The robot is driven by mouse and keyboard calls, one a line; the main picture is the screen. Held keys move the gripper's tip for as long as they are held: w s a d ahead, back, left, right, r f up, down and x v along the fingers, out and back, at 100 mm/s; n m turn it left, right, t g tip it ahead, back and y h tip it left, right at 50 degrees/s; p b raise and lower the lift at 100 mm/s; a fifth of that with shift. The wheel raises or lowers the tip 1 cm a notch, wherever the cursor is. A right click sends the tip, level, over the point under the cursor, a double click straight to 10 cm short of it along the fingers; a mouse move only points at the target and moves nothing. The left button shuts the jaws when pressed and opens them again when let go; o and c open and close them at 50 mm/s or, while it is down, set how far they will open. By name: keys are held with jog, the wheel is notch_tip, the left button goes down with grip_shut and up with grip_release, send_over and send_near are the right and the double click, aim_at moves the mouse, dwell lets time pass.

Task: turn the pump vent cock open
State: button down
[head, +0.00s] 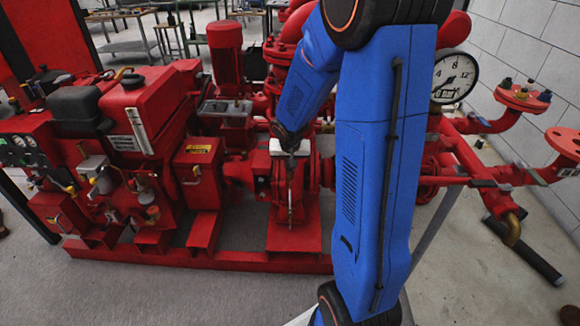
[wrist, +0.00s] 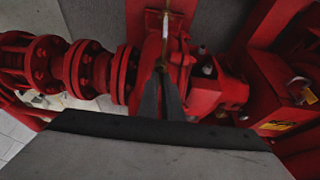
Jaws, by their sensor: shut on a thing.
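The red pump casing (head: 300,195) stands mid-picture in the head view, and it also shows in the wrist view (wrist: 148,62). My gripper (wrist: 161,72) points down at the top of the casing, its two dark fingers close together. The vent cock (wrist: 160,65) is a small brass-coloured piece at the fingertips, and the fingers are shut on it. They cover most of it, so its handle angle is hard to tell. In the head view my gripper (head: 291,160) is small and sits over the casing, where the cock cannot be made out.
A red engine block (head: 150,110) stands left of the pump. Flanged red pipes (wrist: 85,70) run beside the casing. A pressure gauge (head: 454,77) and more pipework are at the right. Grey floor (head: 190,295) is open in front of the red base frame.

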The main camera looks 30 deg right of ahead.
jog(key=shift+w, duration=0.1)
jog(key=c, duration=1.9)
grip_release()
jog(key=shift+c, duration=0.2)
jog(key=shift+r, duration=0.1)
jog(key=v, duration=1.7)
jog(key=shift+a, duration=0.15)
jog(key=shift+r, duration=0.1)
